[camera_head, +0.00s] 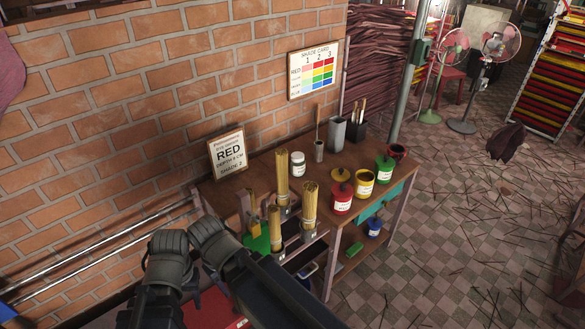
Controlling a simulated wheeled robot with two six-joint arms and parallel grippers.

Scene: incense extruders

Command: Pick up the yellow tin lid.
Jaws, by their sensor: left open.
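The yellow tin lid (340,175) lies on the wooden workbench (318,173), behind the red tin (342,198). It is a flat yellow disc with a knob. The open yellow tin (365,183), with a white label, stands to its right. My dark left arm (250,275) reaches in at the bottom left, well apart from the lid. My left gripper is open, but its fingertips are hard to make out against the dark arm. My right gripper does not show.
Bundles of incense sticks (282,176) stand at the bench's near left. A white jar (298,164) is behind them. A green tin (384,169) and a dark red pot (397,152) stand at the right. The brick wall (130,100) borders the bench.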

